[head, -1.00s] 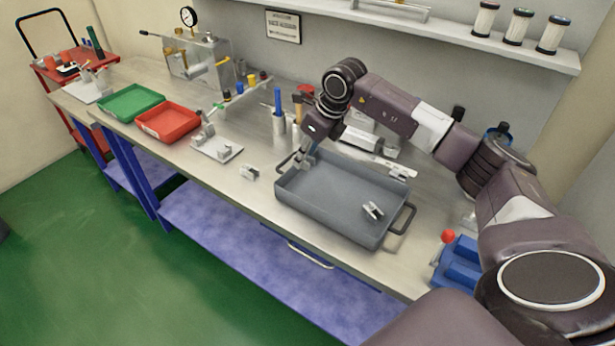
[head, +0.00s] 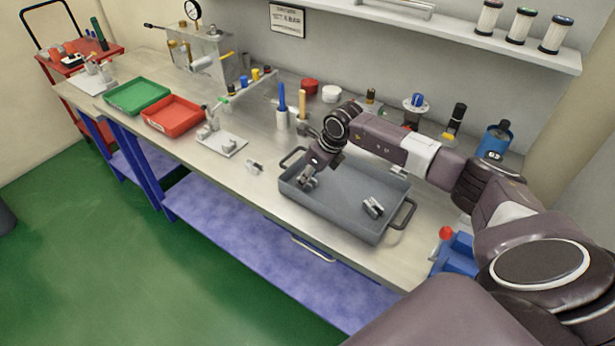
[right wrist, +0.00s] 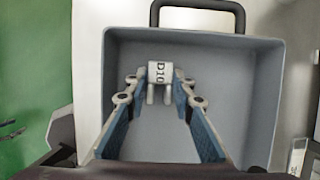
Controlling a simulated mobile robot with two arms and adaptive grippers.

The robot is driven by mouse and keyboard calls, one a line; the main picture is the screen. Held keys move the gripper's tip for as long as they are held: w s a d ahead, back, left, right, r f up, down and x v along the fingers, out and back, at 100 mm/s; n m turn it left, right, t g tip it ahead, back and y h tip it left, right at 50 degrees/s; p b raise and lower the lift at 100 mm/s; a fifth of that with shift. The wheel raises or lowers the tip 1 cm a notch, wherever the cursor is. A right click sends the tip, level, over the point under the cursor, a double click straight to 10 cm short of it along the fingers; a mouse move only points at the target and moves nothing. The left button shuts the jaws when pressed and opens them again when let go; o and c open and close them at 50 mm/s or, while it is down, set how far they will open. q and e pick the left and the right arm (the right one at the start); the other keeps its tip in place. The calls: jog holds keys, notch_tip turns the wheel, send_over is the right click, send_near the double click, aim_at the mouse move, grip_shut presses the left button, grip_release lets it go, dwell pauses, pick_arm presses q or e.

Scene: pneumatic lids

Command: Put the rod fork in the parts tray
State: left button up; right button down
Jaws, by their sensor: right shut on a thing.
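My right gripper (head: 309,179) is shut on the rod fork, a small light grey two-pronged piece. In the right wrist view the rod fork (right wrist: 160,76) shows between the fingertips (right wrist: 159,82), marked "D10", prongs toward the camera. The grey parts tray (head: 335,215) stands on the bench, and the gripper is inside its outline near the left end. I cannot tell whether the fork touches the tray floor. A similar metal fork (head: 373,207) lies in the tray's right part. My left gripper is out of view.
Another small metal piece (head: 254,167) lies on the bench left of the tray, and one (head: 399,172) behind it. A bracket on a plate (head: 221,143), a red tray (head: 173,113) and a green tray (head: 136,97) stand farther left. A blue holder (head: 455,256) is at right.

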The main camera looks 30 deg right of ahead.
jog(key=c, duration=1.7)
grip_release()
jog(key=shift+o, duration=0.2)
jog(key=shift+r, duration=0.15)
jog(key=b+v, duration=0.4)
jog(key=v, duration=0.8)
